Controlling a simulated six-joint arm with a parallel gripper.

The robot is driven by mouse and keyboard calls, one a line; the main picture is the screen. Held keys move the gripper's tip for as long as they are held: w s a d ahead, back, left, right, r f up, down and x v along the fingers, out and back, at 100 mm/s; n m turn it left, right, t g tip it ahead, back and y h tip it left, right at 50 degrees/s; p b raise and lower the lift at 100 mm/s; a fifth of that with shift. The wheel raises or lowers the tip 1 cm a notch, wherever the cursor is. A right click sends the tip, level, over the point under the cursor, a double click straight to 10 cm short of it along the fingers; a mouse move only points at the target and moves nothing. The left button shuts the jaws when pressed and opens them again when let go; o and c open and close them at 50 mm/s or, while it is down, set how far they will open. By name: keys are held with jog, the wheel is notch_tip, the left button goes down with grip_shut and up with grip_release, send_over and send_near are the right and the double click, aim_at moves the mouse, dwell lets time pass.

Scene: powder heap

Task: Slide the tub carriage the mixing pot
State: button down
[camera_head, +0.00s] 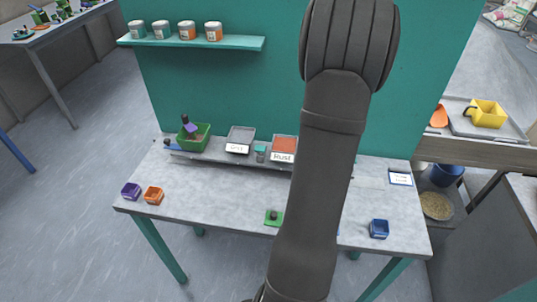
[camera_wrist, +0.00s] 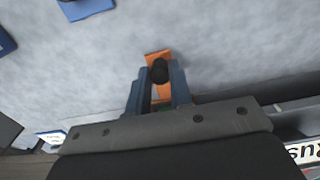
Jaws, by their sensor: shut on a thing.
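In the wrist view my gripper (camera_wrist: 158,88) has its two blue-grey fingers on either side of a black knob (camera_wrist: 159,70) over an orange piece (camera_wrist: 155,57), and is shut on that knob. My arm hides the gripper in the head view. A green tub (camera_head: 205,131) with a purple-topped tool in it sits at the left end of a grey rail (camera_head: 218,157) along the table's back. A grey tub (camera_head: 240,134) and a rust-coloured tub (camera_head: 285,143) stand further right. I cannot tell which thing is the carriage or the mixing pot.
Purple (camera_head: 131,191) and orange (camera_head: 153,195) pots stand at the table's left, a blue pot (camera_head: 379,229) at the right. A green piece (camera_head: 273,217) with a black knob lies near the front edge. A blue piece (camera_wrist: 86,9) shows in the wrist view. The table's middle left is clear.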

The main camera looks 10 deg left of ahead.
jog(key=shift+w+a+r, duration=0.1)
jog(key=shift+w+a, duration=0.05)
jog(key=shift+a, duration=21.45)
jog(key=c, duration=1.4)
grip_release()
jog(key=shift+d, duration=0.1)
notch_tip(320, 180, up, 7)
jog(key=shift+r, duration=0.15)
notch_tip(320, 180, down, 8)
jog(key=shift+r, duration=0.25)
jog(key=shift+d, duration=0.4)
